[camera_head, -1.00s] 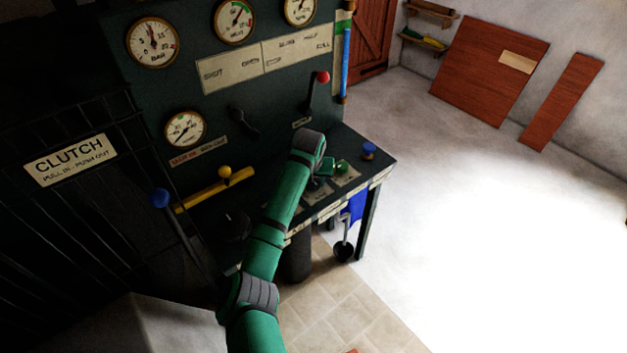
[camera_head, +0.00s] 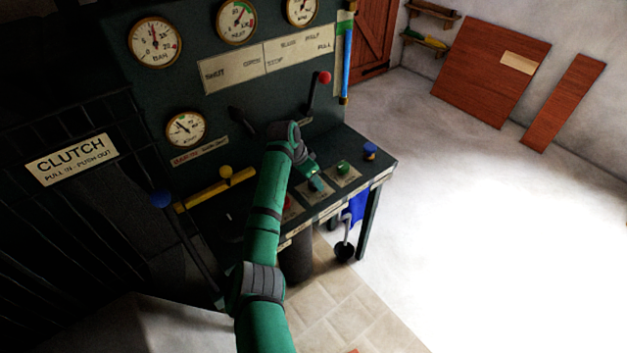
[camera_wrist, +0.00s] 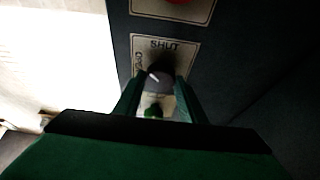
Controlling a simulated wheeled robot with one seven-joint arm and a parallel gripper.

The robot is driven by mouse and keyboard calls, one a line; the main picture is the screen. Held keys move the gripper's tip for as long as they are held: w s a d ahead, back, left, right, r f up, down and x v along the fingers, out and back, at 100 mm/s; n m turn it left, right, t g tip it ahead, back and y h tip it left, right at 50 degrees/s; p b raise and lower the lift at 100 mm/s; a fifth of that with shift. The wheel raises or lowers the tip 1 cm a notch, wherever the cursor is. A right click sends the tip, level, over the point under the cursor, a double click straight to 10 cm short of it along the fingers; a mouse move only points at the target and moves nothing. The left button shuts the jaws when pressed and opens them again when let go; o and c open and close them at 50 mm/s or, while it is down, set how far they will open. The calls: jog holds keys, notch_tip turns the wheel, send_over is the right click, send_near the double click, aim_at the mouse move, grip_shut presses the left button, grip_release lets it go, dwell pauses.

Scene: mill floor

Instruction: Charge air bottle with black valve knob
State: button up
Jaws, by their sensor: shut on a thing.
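The black valve knob (camera_wrist: 160,80) stands between my gripper's fingers in the wrist view. Its white pointer line slants to the upper left, and the plate around it reads SHUT above, with a partly hidden word at the left. My gripper (camera_wrist: 158,96) is shut on the knob. In the head view my gripper (camera_head: 317,186) is down at the desk, between a red knob (camera_head: 288,203) and a green knob (camera_head: 343,167); it hides the black knob there. A small gauge (camera_head: 185,128) on the panel has its needle toward the upper left.
A blue knob (camera_head: 369,150) is at the desk's right end. A red-tipped lever (camera_head: 320,82), a black handle (camera_head: 241,121) and a yellow bar (camera_head: 215,188) are on the panel side. A blue-topped clutch lever (camera_head: 162,200) stands left. The floor at right is clear.

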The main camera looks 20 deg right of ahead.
jog(key=m+g, duration=0.1)
jog(key=m, duration=0.3)
jog(key=shift+w+d+r+m+g, duration=0.1)
jog(key=shift+w+m+g, duration=0.05)
jog(key=shift+m+g, duration=0.2)
jog(key=shift+w+m+g, duration=0.1)
jog(key=shift+m+g, duration=0.65)
jog(key=shift+m, duration=1.4)
jog(key=o, duration=1)
jog(key=shift+o, duration=0.2)
jog(key=v, duration=0.7)
jog(key=shift+w+r, duration=0.1)
